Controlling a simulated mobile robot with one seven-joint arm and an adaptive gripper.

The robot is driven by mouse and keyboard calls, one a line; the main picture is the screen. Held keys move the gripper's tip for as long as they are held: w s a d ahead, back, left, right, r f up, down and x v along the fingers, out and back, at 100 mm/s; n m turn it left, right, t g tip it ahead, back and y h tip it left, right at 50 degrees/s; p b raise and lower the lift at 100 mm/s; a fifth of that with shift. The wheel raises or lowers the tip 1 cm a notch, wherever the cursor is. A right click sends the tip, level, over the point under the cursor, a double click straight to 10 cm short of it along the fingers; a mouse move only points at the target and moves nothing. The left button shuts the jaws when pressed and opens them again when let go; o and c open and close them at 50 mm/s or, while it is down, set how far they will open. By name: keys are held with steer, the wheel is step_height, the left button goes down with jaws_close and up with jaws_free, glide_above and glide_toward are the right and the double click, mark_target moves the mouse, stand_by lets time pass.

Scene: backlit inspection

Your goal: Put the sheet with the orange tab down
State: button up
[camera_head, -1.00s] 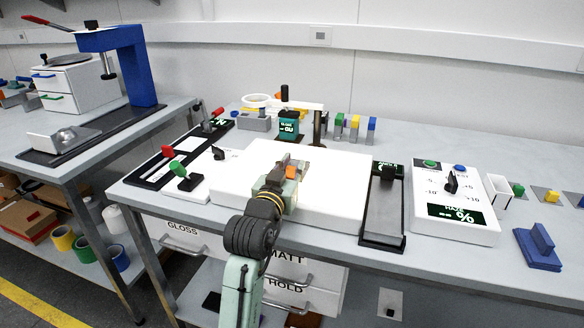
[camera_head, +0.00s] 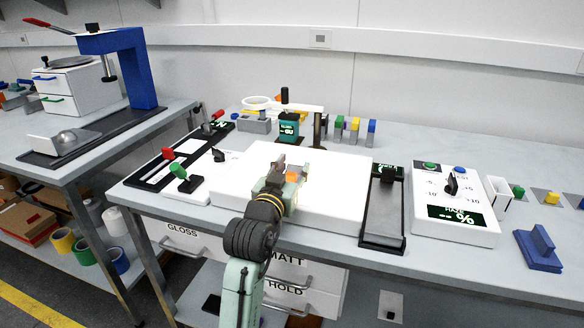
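An orange patch (camera_head: 291,177), which looks like the sheet's tab, shows at the fingers of my gripper (camera_head: 290,168). The sheet itself does not stand out against the white panel. My gripper is over the middle of the large white lit panel (camera_head: 335,190) on the bench, low above its surface or touching it. The fingers show on both sides of the orange patch, but at this size I cannot tell whether they grip it or stand apart from it.
A dark tray (camera_head: 382,238) lies right of the panel, then a white control box (camera_head: 455,228) and a blue block (camera_head: 538,248). A teal device (camera_head: 289,127) stands behind.

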steer(key=b+v, duration=0.1)
steer(key=v, duration=0.3)
steer(key=b+v, duration=0.1)
steer(key=v, duration=0.6)
steer(key=shift+s+a+r+b, duration=0.15)
steer(key=shift+s+r+b, duration=0.15)
steer(key=shift+s+b, duration=0.1)
